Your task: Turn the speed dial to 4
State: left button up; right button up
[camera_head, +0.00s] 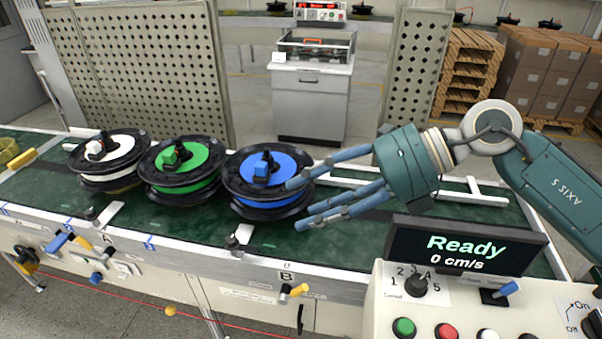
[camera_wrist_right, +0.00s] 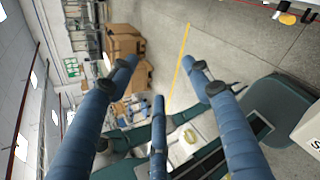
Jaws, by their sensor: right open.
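The speed dial (camera_head: 417,287) is a black knob on the white control panel (camera_head: 365,325) at the lower right of the head view. The numbers 1 to 5 are printed around it, with "Speed" below. I cannot tell for sure which number it points to. The display (camera_head: 466,248) behind it reads "Ready" and "0 cm/s". My right gripper (camera_head: 299,205) is open and empty, its blue-grey fingers spread and pointing left by the blue reel, up and left of the dial. Its fingers also show in the right wrist view (camera_wrist_right: 160,85). My left gripper is not in view.
Three black-rimmed reels, with white (camera_head: 108,155), green (camera_head: 187,165) and blue (camera_head: 268,178) centres, sit on the green conveyor (camera_head: 165,220). The panel also has a green button (camera_head: 404,327), a red button (camera_head: 446,332), a blue-tipped switch (camera_head: 508,289) and an On/Off knob (camera_head: 594,325).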

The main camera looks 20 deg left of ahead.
jog(key=shift+s+a+r+m+y, duration=0.1)
jog(key=shift+a+r+y, duration=0.3)
jog(key=shift+r, duration=0.4)
jog(key=shift+a+r+m+y, duration=0.1)
jog(key=shift+a+r+y, duration=0.35)
jog(key=shift+r, duration=0.35)
jog(key=shift+s+a+r+m+y, duration=0.1)
jog(key=shift+a+r+y, duration=0.3)
jog(key=shift+r, duration=0.4)
